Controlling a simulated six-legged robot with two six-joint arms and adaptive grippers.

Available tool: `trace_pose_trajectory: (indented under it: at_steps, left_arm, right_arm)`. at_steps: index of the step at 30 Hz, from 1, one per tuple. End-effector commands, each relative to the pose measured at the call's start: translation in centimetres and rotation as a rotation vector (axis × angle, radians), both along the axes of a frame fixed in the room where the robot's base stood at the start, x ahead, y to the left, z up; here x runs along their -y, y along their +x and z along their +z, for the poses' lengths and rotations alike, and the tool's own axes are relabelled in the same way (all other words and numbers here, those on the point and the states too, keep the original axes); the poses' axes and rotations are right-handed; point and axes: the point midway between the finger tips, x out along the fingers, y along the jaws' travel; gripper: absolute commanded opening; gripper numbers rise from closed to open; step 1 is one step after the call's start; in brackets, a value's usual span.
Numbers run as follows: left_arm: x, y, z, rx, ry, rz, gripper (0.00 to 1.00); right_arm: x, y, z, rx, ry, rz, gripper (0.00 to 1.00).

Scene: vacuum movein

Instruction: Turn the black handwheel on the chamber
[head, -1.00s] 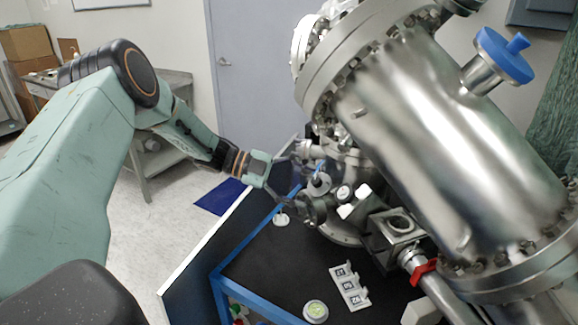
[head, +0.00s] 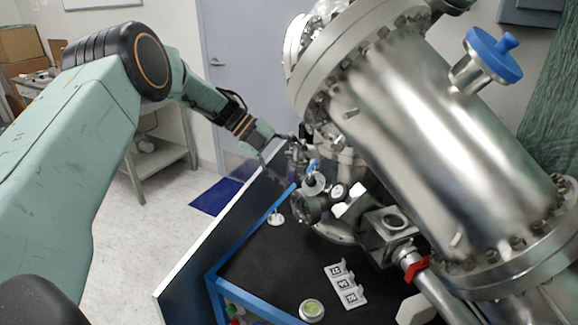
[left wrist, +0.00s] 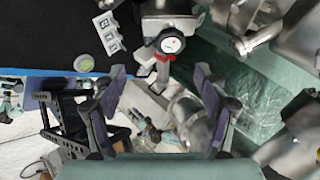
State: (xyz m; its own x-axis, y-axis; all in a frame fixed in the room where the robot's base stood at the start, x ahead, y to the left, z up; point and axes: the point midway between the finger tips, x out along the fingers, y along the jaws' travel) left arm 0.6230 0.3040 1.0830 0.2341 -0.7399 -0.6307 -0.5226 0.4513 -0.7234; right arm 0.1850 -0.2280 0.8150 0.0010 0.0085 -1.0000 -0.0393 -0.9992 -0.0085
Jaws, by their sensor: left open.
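The steel chamber (head: 440,125) leans across the right of the head view. A dark round part that looks like the black handwheel (head: 307,207) sits low on its left side, near a small white-faced gauge (head: 338,191). My left gripper (head: 279,150) is above and left of the wheel, apart from it, with its fingers spread and nothing between them. In the left wrist view its two fingers (left wrist: 159,75) stand wide apart, with a gauge (left wrist: 172,44) beyond the tips. I cannot make out the handwheel in that view. My right gripper is not in view.
A black tabletop (head: 270,262) with a blue frame holds a white numbered block (head: 345,284) and a round green-topped item (head: 312,310). A red valve handle (head: 415,269) is by the lower pipe. Open floor lies left; crowded fittings surround the wheel.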

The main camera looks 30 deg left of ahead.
Motion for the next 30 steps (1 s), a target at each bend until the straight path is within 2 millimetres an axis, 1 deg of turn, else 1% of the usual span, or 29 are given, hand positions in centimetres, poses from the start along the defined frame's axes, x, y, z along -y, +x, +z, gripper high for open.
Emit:
trace_pose_trajectory:
  at_steps: [6,8,11,13,15,18,21,25,27,30]
  left_arm:
    - [0.0,0.0,0.0,0.0,-0.001,0.001,0.73]
    - [0.0,0.1,0.6,0.005,-0.001,0.0,0.73]
    - [1.4,-0.8,0.7,-0.029,-0.057,0.013,0.73]
    - [3.1,-1.2,0.8,-0.069,-0.143,0.076,0.73]
    - [4.7,-1.3,0.9,-0.128,-0.245,0.173,0.73]
    - [6.3,-1.3,0.8,-0.238,-0.391,0.343,0.73]
    - [7.4,-1.4,0.2,-0.375,-0.528,0.539,0.73]
    - [7.7,-1.6,-1.4,-0.559,-0.675,0.795,0.73]
    - [7.5,-1.8,-2.4,-0.644,-0.734,0.913,0.73]
    - [6.9,-1.8,-3.5,-0.731,-0.793,1.044,0.73]
  right_arm:
    - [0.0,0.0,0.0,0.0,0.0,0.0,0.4]
    - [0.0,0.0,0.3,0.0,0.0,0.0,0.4]
    - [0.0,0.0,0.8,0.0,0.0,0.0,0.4]
    - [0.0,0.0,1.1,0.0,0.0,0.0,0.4]
    - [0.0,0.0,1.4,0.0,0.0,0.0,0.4]
    - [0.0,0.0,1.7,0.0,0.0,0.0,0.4]
    - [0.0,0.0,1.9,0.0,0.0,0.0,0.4]
    - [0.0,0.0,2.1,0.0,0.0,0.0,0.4]
    - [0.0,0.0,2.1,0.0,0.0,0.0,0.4]
    - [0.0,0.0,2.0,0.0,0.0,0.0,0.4]
